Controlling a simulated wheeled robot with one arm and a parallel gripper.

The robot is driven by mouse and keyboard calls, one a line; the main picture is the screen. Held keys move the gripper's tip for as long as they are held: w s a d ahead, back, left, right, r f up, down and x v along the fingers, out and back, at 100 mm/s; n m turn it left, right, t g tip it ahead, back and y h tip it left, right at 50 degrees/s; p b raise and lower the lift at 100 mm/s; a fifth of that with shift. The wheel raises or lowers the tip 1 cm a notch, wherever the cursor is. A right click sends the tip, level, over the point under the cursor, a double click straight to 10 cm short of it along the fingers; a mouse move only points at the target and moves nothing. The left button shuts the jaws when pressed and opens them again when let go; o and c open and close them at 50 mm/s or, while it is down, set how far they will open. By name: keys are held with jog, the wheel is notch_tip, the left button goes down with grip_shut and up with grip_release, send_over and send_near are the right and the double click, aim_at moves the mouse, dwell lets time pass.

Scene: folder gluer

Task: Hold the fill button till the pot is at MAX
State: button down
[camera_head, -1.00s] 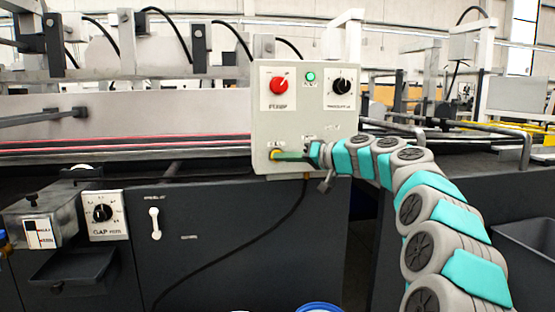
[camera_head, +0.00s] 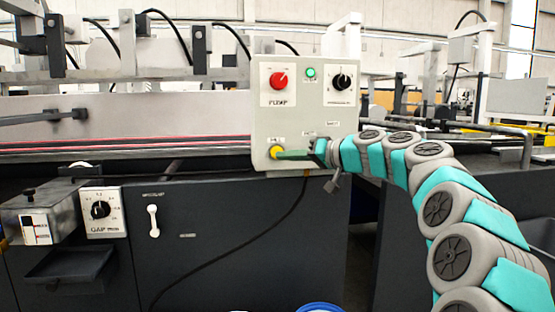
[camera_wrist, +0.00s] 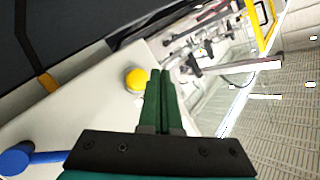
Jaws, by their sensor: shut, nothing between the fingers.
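The yellow fill button (camera_head: 276,152) is at the lower left of the pale control box (camera_head: 305,110). My gripper (camera_head: 281,155) has its green fingers closed together at the button's right side, with nothing between them. In the wrist view the button (camera_wrist: 137,79) shows just left of the closed fingertips (camera_wrist: 160,73); I cannot tell whether they touch it. The glue pot (camera_head: 50,208) is a grey metal box at the left with a small marked level window (camera_head: 35,229). Its level is too small to read.
The control box also has a red knob (camera_head: 279,81), a lit green lamp (camera_head: 311,72) and a black dial (camera_head: 342,81). A gap dial (camera_head: 100,210) and white lever (camera_head: 153,221) are on the dark machine front. A cable hangs below the box.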

jog(key=shift+s+d+b, duration=0.2)
jog(key=shift+s+b, duration=0.1)
jog(key=shift+s, duration=0.35)
jog(key=shift+s+d+b, duration=0.2)
jog(key=shift+s+b, duration=0.1)
jog(key=shift+s, duration=0.35)
